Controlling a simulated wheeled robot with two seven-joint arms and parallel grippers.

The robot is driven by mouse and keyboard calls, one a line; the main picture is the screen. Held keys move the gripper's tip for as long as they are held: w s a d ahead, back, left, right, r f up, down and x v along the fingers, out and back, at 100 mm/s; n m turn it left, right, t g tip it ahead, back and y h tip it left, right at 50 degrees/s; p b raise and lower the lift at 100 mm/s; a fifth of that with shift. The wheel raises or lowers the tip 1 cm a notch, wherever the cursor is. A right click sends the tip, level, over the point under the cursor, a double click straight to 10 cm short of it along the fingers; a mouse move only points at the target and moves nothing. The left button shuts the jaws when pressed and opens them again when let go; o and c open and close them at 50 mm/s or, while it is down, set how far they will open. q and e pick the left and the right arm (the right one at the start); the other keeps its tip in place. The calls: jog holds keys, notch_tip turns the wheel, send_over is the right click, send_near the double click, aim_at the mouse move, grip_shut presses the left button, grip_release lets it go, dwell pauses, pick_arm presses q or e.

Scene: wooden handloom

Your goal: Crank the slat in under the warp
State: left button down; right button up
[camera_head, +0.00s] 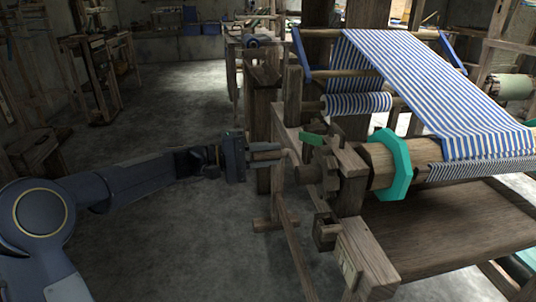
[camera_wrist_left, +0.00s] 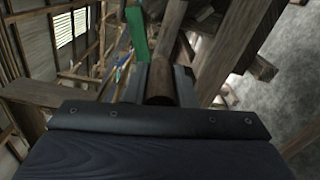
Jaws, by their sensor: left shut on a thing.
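The blue-and-white striped warp (camera_head: 405,75) runs down to a wooden beam roller (camera_head: 423,151) at the right of the head view. A teal octagonal flange (camera_head: 396,165) sits on the roller's near end. My left gripper (camera_head: 268,153) reaches in from the left beside the loom frame. It is shut on a round wooden crank handle, which shows between its fingers in the left wrist view (camera_wrist_left: 160,82). A green lever (camera_head: 312,138) sits just right of the gripper; it also shows in the wrist view (camera_wrist_left: 137,33). I cannot single out the slat. My right gripper is not in view.
Loom posts (camera_head: 291,110) and a wooden block (camera_head: 365,258) stand close around my left gripper. A smaller striped roll (camera_head: 358,103) lies behind. The concrete floor (camera_head: 170,235) to the left is clear.

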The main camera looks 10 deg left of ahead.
pick_arm(q)
jog(key=c, duration=1.4)
grip_release()
jog(key=shift+s+d+r, duration=0.1)
jog(key=shift+r, duration=0.2)
jog(key=shift+c, duration=0.2)
jog(key=shift+o, duration=1.2)
jog(key=shift+f, duration=0.15)
jog(key=p+v, duration=0.2)
jog(key=v, duration=0.6)
jog(key=shift+d, duration=0.1)
